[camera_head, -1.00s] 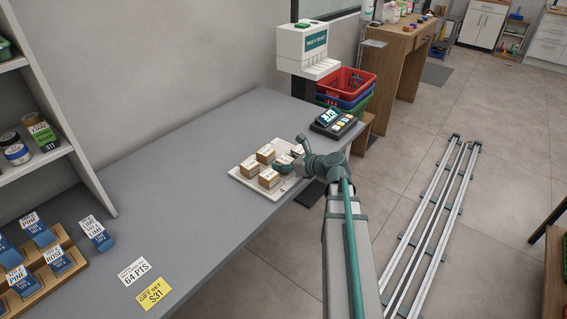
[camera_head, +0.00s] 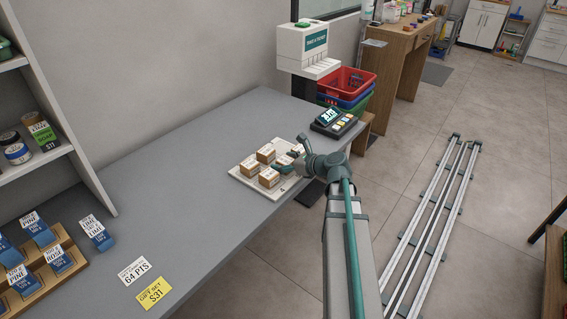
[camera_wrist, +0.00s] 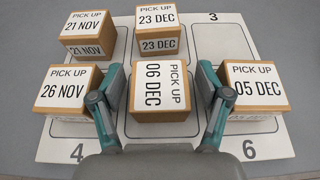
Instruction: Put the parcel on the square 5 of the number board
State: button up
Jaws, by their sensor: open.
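The number board (camera_wrist: 225,38) is a pale panel with marked squares; it also lies on the grey counter in the head view (camera_head: 240,174). The parcel labelled 06 DEC (camera_wrist: 160,88) is a small brown box at the middle front square, between squares 4 and 6. Its label is turned sideways compared with the others. My gripper (camera_wrist: 160,72) is open, one finger on each side of this parcel and close to its sides. In the head view my gripper (camera_head: 290,158) is low over the board's right part. Any digit under the parcel is hidden.
Parcels 21 NOV (camera_wrist: 88,33), 23 DEC (camera_wrist: 158,30), 26 NOV (camera_wrist: 68,88) and 05 DEC (camera_wrist: 254,88) stand around it, the front two close to my fingers. Square 3 (camera_wrist: 222,45) is bare. A card terminal (camera_head: 333,122) stands behind the board.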

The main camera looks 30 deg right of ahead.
jog(key=v, duration=1.2)
jog(key=shift+f, duration=0.1)
